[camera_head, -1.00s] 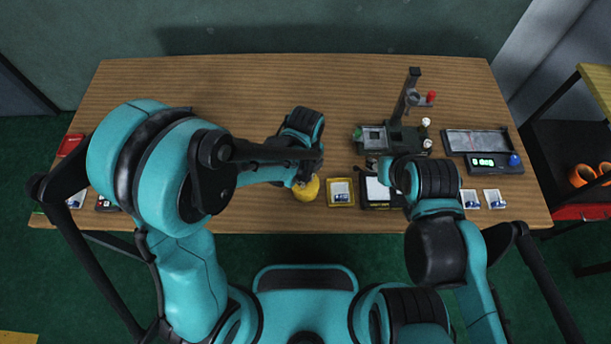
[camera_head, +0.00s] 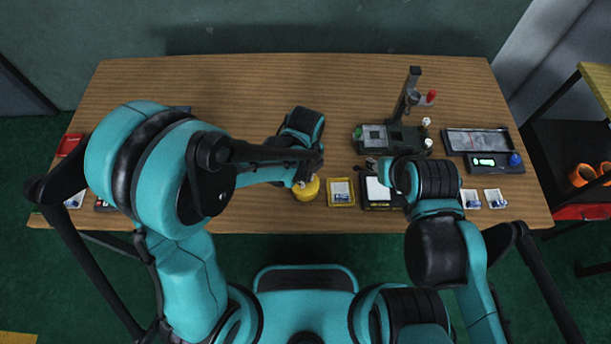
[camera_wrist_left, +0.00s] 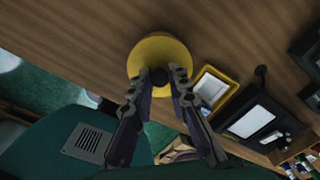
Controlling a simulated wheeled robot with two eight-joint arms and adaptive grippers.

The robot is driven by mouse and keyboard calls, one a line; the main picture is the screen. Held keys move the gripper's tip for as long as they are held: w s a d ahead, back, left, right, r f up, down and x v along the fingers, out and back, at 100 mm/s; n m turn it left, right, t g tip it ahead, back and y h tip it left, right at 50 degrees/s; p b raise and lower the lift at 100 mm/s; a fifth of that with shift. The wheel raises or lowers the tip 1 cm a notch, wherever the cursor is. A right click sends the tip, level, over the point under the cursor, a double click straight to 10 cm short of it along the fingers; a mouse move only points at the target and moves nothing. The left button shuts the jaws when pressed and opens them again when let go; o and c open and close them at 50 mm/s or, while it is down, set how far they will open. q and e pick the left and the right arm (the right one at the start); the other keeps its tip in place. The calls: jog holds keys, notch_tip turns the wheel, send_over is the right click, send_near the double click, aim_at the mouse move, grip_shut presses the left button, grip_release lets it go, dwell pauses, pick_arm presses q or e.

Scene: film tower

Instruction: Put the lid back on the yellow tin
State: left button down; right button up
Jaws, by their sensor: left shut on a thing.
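The yellow tin (camera_head: 306,191) stands near the table's front edge, partly hidden by my left gripper (camera_head: 305,180). In the left wrist view a round yellow lid (camera_wrist_left: 160,52) with a dark knob (camera_wrist_left: 160,76) shows over the tin. My left gripper (camera_wrist_left: 160,88) is shut on the knob, with one finger on each side. The lid is over or on the tin; I cannot tell whether it is fully seated. My right arm is bent over the table at right, and its gripper's fingers are hard to make out.
Right of the tin lie a yellow tray (camera_head: 341,203) and a black device with a white panel (camera_head: 377,189). A stand (camera_head: 404,115) rises behind, and a scale (camera_head: 495,163) is at right. The table's back middle is clear.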

dwell(0.4)
pick_arm(q)
jog(key=c, duration=0.9)
grip_release()
jog(key=shift+r+p, duration=2.6)
jog(key=shift+r, duration=0.9)
jog(key=shift+c, duration=0.3)
grip_shut()
